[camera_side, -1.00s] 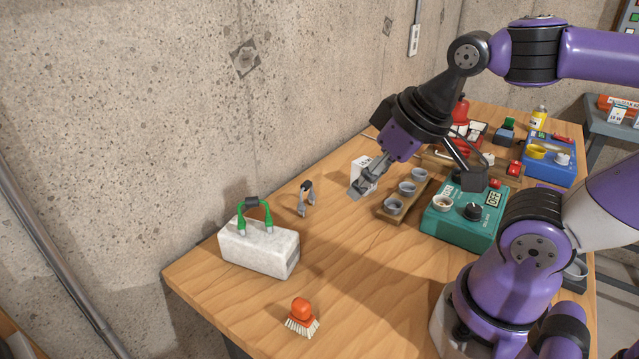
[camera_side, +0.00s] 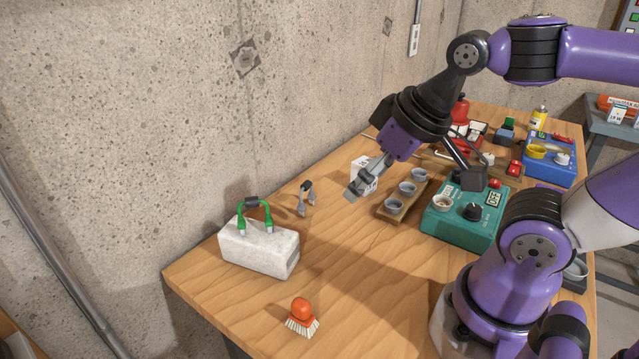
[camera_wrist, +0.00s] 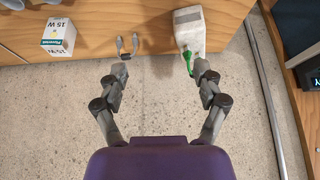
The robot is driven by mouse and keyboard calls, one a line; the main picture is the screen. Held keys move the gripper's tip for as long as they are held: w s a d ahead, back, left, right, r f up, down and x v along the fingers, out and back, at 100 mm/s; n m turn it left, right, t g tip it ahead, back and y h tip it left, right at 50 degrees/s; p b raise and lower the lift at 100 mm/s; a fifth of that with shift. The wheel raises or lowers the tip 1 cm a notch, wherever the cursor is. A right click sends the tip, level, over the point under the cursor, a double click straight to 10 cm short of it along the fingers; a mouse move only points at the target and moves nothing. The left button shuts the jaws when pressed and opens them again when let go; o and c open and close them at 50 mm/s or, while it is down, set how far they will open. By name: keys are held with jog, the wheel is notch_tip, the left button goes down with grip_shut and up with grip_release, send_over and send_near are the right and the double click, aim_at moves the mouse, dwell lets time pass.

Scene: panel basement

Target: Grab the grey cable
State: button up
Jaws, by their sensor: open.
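The grey cable (camera_side: 306,196) stands as a small arch with a dark middle on the wooden table, near the wall edge. In the wrist view the grey cable (camera_wrist: 127,46) lies ahead of the left finger, close to the table edge. My gripper (camera_side: 354,190) is in the air to the right of the grey cable in the side view, apart from it. In the wrist view my gripper (camera_wrist: 160,75) has its two fingers spread wide with nothing between them.
A pale block (camera_side: 258,248) carries a green cable (camera_side: 255,207), left of the grey cable. An orange brush (camera_side: 302,317) lies at the front. A white box (camera_side: 369,178), a rack of grey cups (camera_side: 404,200) and a teal device (camera_side: 463,215) stand to the right. Bare table lies between.

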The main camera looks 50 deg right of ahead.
dwell(0.4)
jog(key=n+g, duration=0.1)
jog(key=n, duration=0.1)
send_over(308, 211)
jog(key=s, duration=0.2)
jog(key=shift+y, duration=0.3)
jog(key=f, duration=0.8)
jog(key=d+f, duration=0.1)
jog(key=f, duration=0.3)
jog(key=shift+s, duration=0.1)
jog(key=x, duration=0.5)
jog(key=shift+a+f, duration=0.15)
jog(key=shift+a, duration=0.2)
jog(key=c, duration=1)
